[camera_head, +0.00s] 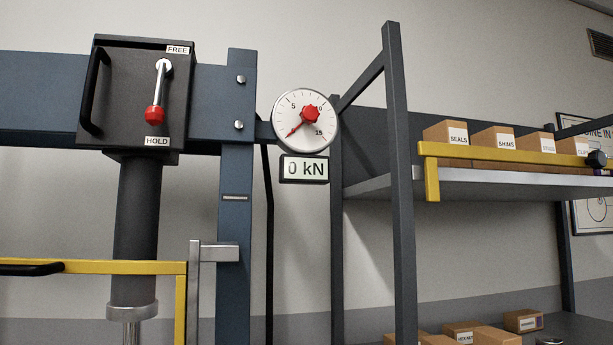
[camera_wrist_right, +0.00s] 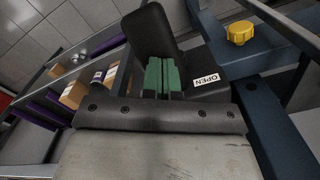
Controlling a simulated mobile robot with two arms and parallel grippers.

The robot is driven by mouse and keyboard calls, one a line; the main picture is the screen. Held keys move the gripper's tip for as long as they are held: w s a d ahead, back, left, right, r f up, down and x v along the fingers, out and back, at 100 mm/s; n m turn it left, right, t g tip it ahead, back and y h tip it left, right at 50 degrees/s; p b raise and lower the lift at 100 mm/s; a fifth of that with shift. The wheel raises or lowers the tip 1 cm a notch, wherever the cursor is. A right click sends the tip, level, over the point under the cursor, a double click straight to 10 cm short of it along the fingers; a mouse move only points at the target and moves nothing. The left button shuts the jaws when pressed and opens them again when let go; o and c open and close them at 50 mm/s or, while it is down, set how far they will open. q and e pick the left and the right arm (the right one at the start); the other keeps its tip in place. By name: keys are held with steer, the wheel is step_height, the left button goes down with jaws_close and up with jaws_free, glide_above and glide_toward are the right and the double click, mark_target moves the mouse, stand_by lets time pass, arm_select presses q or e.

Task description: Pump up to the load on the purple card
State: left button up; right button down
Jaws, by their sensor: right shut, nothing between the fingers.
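The round gauge (camera_head: 305,122) hangs right of the blue press frame (camera_head: 236,190) in the head view. Its red needle points low left, near the bottom of the scale. The display (camera_head: 304,169) under it reads 0 kN. The lever (camera_head: 157,95) with a red knob hangs down toward the HOLD label, away from FREE. A purple card cannot be made out in either view. My right gripper (camera_wrist_right: 161,77) shows in the right wrist view with its green fingers together and empty, beside a dark part with an OPEN label (camera_wrist_right: 206,79). My left gripper is not in view.
A yellow-edged guard (camera_head: 90,267) stands before the press's dark cylinder (camera_head: 136,220). Shelving with labelled boxes (camera_head: 446,134) is at the right. In the wrist view a yellow knob (camera_wrist_right: 240,33) sits on a blue beam, and purple strips (camera_wrist_right: 42,110) run along the left.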

step_height(320, 180, up, 17)
steer(key=p, duration=1)
steer(key=shift+f, duration=0.15)
steer(key=shift+f, duration=0.1)
steer(key=shift+f+b, duration=0.75)
steer(key=shift+f, duration=0.45)
step_height(320, 180, down, 14)
steer(key=b, duration=0.9)
steer(key=shift+f+b, duration=0.25)
steer(key=shift+b, duration=0.15)
step_height(320, 180, up, 17)
steer(key=p, duration=1.1)
steer(key=shift+f, duration=0.15)
